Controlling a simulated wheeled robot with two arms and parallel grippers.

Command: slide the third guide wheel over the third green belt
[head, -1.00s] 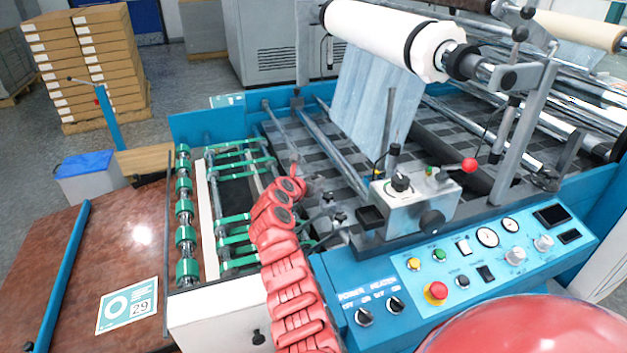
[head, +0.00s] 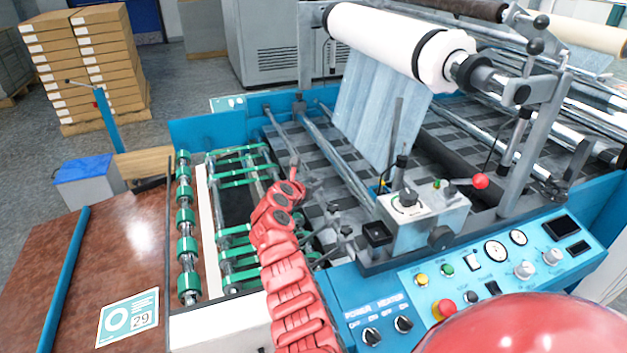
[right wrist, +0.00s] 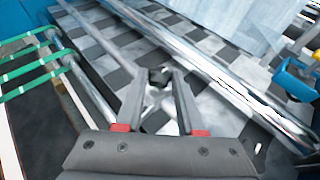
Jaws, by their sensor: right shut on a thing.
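Several green belts (head: 236,184) run across rollers at the left end of the blue machine. They also show at the left of the right wrist view (right wrist: 28,71). My right gripper (head: 293,164) is beyond the red arm, right of the belts and apart from them. In the right wrist view its fingers (right wrist: 160,84) are closed around a small dark and grey piece (right wrist: 158,75), seemingly the guide wheel, over the checkered bed. The piece is partly hidden by the fingers. I cannot tell whether it touches a belt. My left gripper is not in view.
A metal bar (head: 335,152) slants past the gripper's right side. A control box (head: 425,215) and the control panel (head: 500,262) stand to the right. Green rollers (head: 185,216) line the left edge beside a brown table (head: 120,262). A white film roll (head: 385,38) hangs above.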

